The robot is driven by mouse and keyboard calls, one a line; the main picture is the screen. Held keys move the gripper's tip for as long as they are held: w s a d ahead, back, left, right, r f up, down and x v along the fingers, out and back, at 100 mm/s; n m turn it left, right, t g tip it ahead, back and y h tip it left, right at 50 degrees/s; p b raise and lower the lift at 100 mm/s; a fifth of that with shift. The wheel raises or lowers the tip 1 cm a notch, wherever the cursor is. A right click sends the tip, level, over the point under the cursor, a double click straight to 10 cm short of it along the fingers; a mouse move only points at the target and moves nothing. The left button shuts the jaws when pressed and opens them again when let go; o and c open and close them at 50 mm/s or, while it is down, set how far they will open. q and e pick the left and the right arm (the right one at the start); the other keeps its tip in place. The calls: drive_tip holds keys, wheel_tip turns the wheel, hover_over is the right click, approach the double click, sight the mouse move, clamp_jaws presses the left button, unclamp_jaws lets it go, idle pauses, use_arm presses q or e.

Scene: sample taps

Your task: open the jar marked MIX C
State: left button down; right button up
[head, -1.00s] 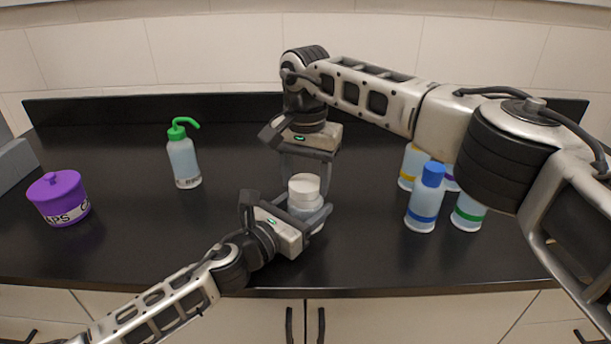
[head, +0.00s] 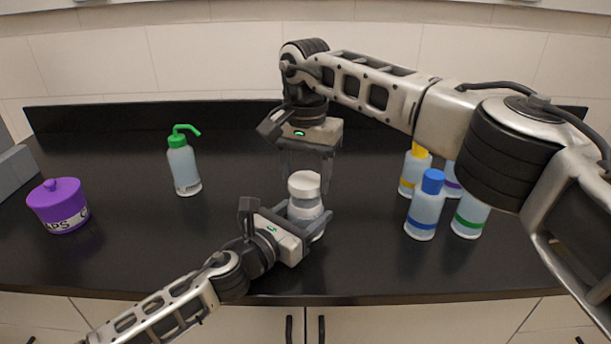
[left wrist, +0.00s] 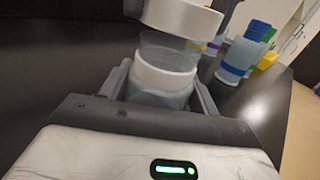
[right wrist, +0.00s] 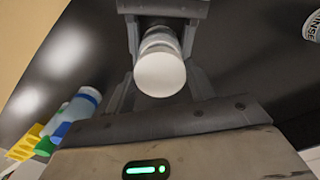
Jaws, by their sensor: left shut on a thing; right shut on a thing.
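A clear jar (head: 311,213) with a white lid (head: 304,181) stands upright near the middle front of the counter. Its marking cannot be read. My left gripper (head: 308,226) is shut on the jar's body from the front left. My right gripper (head: 307,174) comes from above, shut on the lid, one finger on each side. The left wrist view shows the lid (left wrist: 182,17) above a clear part and a white band (left wrist: 163,74). The right wrist view looks down on the lid (right wrist: 160,75).
Bottles with blue (head: 425,210), yellow (head: 414,172) and other coloured bands stand at the right, partly behind my right arm. A green-topped wash bottle (head: 184,168) stands left of the jar. A purple lidded pot (head: 58,203), lettering partly visible, is far left. Between those two the counter is clear.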

sight(306, 180)
drive_tip(key=shift+r, duration=2.05)
use_arm(q)
drive_tip(key=shift+c, duration=1.4)
unclamp_jaws()
